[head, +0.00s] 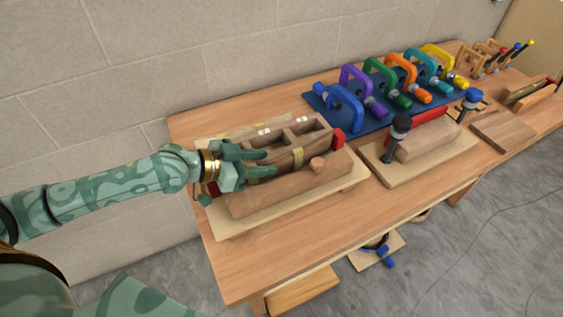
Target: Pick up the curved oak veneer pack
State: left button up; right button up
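The curved oak veneer pack (299,157) appears as a dark brown strip with a pale band around it. It lies in a wooden form (290,190) on a pale board, on the left part of the bench. My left gripper (268,162) is at the left end of the pack. Its two green fingers are a little apart and point right along the pack. The fingers hide that end, so I cannot tell whether they touch or grip it. My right gripper is not in view.
The wooden bench (240,275) stands against a block wall. Coloured clamps lie on a blue mat (318,100) at the back. The bench's front left is clear.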

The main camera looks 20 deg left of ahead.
pick_arm(q)
grip_shut()
jog(key=shift+r, duration=0.15)
